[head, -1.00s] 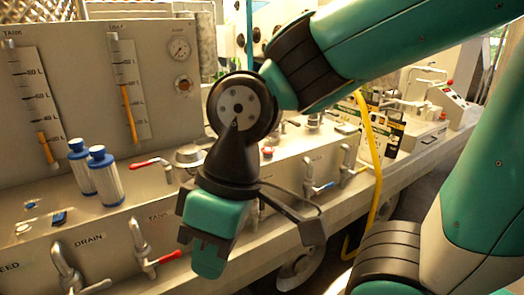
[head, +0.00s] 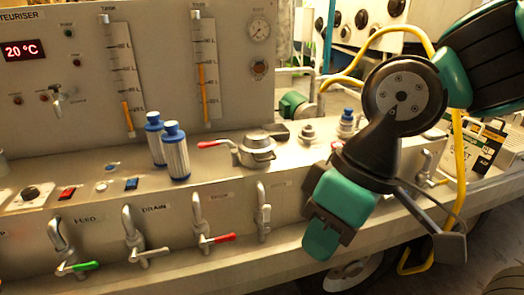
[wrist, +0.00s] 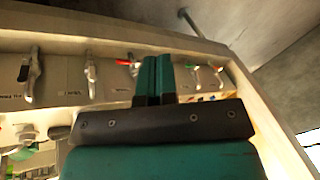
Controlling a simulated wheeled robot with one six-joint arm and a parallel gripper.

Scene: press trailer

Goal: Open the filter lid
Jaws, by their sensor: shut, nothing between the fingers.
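The filter housing with its round metal lid (head: 257,142) stands on the trailer's bench in the middle of the head view. The lid looks closed and flat on its body. A red-tipped lever (head: 213,144) sticks out to its left. My gripper (head: 320,242) is in front of the bench, right of the lid and lower in the picture, apart from it. Its green fingers are together and empty; they also show in the wrist view (wrist: 155,73). I cannot clearly make out the filter lid in the wrist view.
Two blue-capped filter cartridges (head: 169,150) stand left of the housing. A metal fitting (head: 308,133) stands to its right. Several taps line the front panel, one with a red lever (head: 218,238). A yellow hose (head: 459,165) hangs at the right. The space above the lid looks clear.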

